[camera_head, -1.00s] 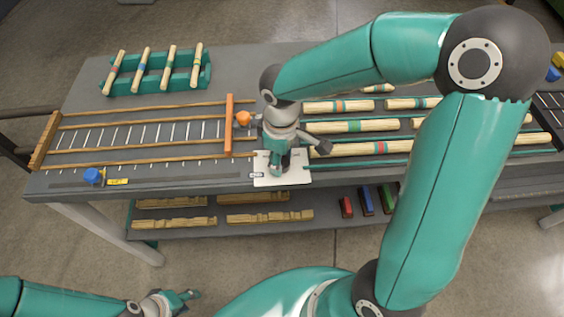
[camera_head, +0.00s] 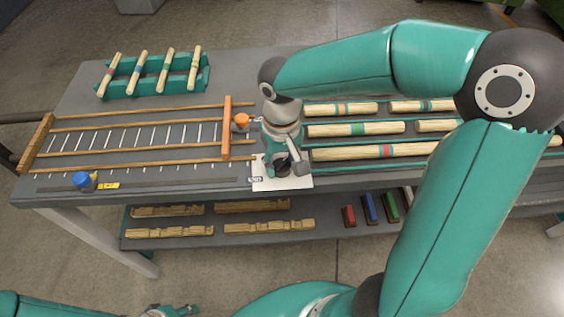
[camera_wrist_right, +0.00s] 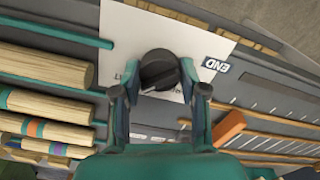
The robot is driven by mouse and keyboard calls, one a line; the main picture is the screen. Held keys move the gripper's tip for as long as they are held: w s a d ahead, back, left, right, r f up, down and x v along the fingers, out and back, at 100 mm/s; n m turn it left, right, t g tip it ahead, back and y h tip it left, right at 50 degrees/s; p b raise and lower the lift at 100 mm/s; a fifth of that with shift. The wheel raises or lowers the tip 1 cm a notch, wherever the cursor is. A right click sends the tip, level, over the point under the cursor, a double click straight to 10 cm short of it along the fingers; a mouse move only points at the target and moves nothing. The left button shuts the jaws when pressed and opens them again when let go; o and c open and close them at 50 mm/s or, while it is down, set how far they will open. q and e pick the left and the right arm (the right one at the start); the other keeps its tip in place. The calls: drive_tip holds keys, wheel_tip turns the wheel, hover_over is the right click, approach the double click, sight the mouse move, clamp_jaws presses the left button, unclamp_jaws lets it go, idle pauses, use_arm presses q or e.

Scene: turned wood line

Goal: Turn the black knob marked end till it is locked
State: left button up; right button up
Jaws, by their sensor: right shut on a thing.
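The black knob (camera_head: 283,168) sits on a white plate (camera_head: 270,184) at the bench's front edge. The plate carries an END label, readable in the right wrist view (camera_wrist_right: 215,65). The knob also shows there (camera_wrist_right: 158,71), with a ridge across its top. My right gripper (camera_head: 282,160) is down over the plate. In the wrist view its two fingers (camera_wrist_right: 154,84) stand on either side of the knob and are shut on it. My left gripper (camera_head: 172,311) is at the bottom edge of the head view, partly cut off, away from the bench; its jaws are unclear.
An orange crossbar (camera_head: 227,128) and an orange knob (camera_head: 241,120) are just left of my right gripper. A blue knob (camera_head: 83,180) is at the far left. Turned wood pieces (camera_head: 375,152) lie to the right. A green rack (camera_head: 152,82) stands at the back left.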

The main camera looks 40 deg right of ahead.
sight(282, 162)
idle(0.4)
drive_tip(key=o, duration=1.1)
drive_tip(key=shift+o, duration=0.2)
drive_tip(key=shift+r, duration=0.15)
wheel_tip(282, 162, up, 12)
drive_tip(key=shift+s+f, duration=0.1)
drive_tip(key=shift+f, duration=0.1)
